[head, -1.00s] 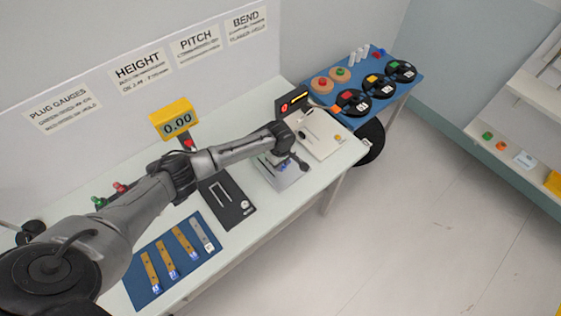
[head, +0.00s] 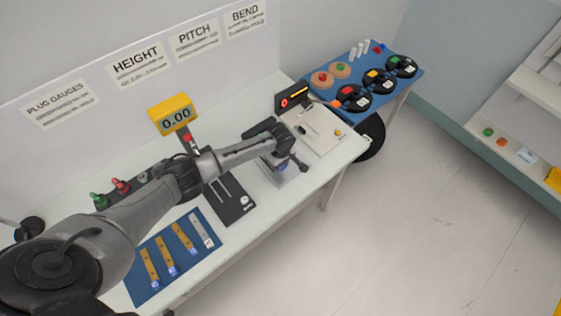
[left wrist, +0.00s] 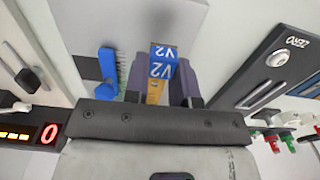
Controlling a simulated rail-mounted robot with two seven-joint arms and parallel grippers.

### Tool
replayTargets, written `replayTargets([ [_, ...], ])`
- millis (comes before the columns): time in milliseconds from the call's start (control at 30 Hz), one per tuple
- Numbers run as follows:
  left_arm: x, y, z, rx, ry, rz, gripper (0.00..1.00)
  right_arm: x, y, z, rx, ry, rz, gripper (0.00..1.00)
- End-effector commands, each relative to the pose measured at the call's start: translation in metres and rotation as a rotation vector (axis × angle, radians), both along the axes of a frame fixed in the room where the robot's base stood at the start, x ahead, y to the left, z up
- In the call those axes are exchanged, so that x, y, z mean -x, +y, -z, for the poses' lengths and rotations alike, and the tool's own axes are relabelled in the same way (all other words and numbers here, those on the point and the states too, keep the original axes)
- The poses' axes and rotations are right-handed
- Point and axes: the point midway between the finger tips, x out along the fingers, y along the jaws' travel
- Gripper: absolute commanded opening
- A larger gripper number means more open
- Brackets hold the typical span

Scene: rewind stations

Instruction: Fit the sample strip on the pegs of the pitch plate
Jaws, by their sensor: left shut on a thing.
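My left gripper (left wrist: 162,85) is shut on the sample strip (left wrist: 156,88), a brass-coloured strip with a blue end label reading V2. The strip lies between the dark fingers in the left wrist view. The pitch plate (left wrist: 130,18) is a light grey plate beyond the fingers. In the head view my left gripper (head: 291,165) is over this plate (head: 295,178), which it partly covers. The pegs do not show clearly, and I cannot tell whether the strip touches the plate. My right gripper is in neither view.
A blue brush-like piece (left wrist: 108,65) is beside the fingers. A dark slotted gauge (head: 232,203) stands left of the plate, and a pale bend station (head: 325,135) to the right. A blue mat (head: 150,250) holds several strips. The bench front edge is close.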

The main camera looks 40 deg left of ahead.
Motion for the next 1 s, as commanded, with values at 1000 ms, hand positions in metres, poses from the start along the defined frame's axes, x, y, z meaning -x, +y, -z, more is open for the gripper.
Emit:
replayTargets([
  [1000, 0.000, 0.000, 0.021, 0.001, 0.000, 0.000, 0.02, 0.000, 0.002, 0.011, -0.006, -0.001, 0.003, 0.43],
])
